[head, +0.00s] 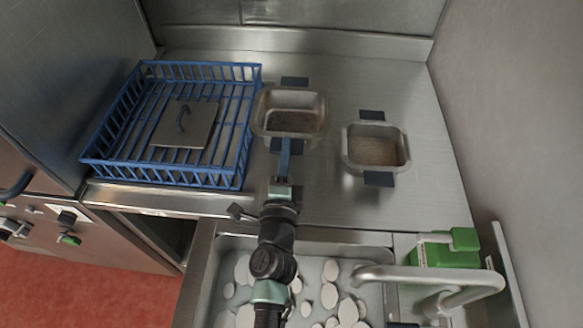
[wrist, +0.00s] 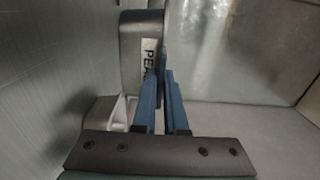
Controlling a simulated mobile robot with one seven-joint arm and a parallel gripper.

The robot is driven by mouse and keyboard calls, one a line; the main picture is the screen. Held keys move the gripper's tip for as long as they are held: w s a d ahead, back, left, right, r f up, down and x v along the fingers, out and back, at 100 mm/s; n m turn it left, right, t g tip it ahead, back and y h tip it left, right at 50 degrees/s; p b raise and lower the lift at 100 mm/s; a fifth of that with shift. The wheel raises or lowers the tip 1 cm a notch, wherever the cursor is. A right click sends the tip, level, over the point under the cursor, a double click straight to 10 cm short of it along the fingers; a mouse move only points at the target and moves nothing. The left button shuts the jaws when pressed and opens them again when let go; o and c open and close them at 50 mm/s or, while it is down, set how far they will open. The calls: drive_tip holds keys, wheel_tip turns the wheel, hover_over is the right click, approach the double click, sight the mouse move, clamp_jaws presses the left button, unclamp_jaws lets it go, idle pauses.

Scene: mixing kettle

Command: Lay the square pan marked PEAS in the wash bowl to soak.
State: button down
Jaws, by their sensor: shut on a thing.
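The square metal pan (head: 290,103) with brown residue inside is at the left of two pans on the steel counter. In the wrist view, this pan (wrist: 143,35) shows a white label whose visible letters read "PEA", the rest hidden by a finger. My gripper (head: 284,143) is shut on its near wall; its blue fingers show in the wrist view (wrist: 162,85). I cannot tell whether the pan touches the counter. The wash bowl (head: 330,240) is the steel basin in front, with white foam-like discs in it.
A second square pan (head: 376,150) stands to the right between dark patches. A blue wire rack (head: 243,120) holding a square lid (head: 185,130) is at the left. A tap (head: 430,280) reaches over the basin's right side, near a green container (head: 450,250).

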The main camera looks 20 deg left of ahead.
drive_tip(key=shift+w+d+f+b, duration=0.1)
drive_tip(key=shift+d+f+b, duration=0.05)
drive_tip(key=shift+f+b, duration=4.25)
drive_tip(key=shift+f, duration=0.25)
drive_tip(key=shift+f, duration=0.15)
drive_tip(key=c, duration=1)
unclamp_jaws()
drive_tip(key=shift+o, duration=0.2)
drive_tip(key=shift+r+p, duration=0.3)
drive_tip(key=shift+p, duration=0.1)
drive_tip(key=b+v, duration=0.1)
drive_tip(key=v, duration=0.2)
drive_tip(key=b+v, duration=0.1)
drive_tip(key=v, duration=0.3)
drive_tip(key=b+v, duration=0.1)
drive_tip(key=v, duration=0.3)
drive_tip(key=shift+f, duration=0.25)
drive_tip(key=shift+s+d+r, duration=0.15)
drive_tip(key=shift+s+d, duration=0.05)
drive_tip(key=shift+s, duration=0.35)
